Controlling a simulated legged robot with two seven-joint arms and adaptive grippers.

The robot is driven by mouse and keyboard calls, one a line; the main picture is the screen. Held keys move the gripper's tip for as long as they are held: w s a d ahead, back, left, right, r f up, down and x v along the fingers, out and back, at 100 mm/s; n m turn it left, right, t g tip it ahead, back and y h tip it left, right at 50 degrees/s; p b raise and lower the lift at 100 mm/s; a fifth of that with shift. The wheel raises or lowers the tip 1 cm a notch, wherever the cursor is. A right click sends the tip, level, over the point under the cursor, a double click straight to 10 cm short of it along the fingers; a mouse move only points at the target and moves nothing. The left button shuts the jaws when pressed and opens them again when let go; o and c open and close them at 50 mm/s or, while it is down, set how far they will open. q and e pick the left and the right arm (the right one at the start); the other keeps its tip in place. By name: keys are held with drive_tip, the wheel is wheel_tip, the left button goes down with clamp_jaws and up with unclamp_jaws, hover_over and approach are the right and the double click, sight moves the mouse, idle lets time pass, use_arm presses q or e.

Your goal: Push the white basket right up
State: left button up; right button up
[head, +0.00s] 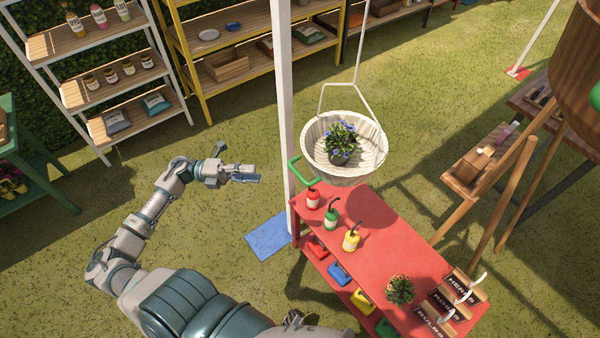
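The white basket (318,136) hangs from a thin white hanger (345,86), above and behind the far end of the red table. It holds a potted plant with blue-purple flowers (341,139). My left gripper (246,174) is in the air left of the basket and of the white post, apart from both. It holds nothing that I can see; its fingertips are too small to tell how far apart they are. A dark part at the bottom edge looks like my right gripper (294,318), mostly hidden by my body.
A white post (285,110) on a blue base (268,237) stands between my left gripper and the basket. Shelves stand behind; a wooden stand (500,190) is at right.

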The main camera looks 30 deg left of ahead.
sight(298, 173)
use_arm(q)
drive_tip(key=p+x, duration=0.2)
drive_tip(key=x, duration=1.1)
drive_tip(key=shift+w+d, duration=0.15)
drive_tip(key=shift+w, duration=0.1)
drive_tip(key=shift+w+d, duration=0.15)
drive_tip(key=shift+d, duration=0.15)
drive_tip(key=shift+a, duration=0.1)
drive_tip(key=shift+c, duration=0.9)
drive_tip(key=shift+a, duration=0.15)
clamp_jaws()
drive_tip(key=shift+f, duration=0.1)
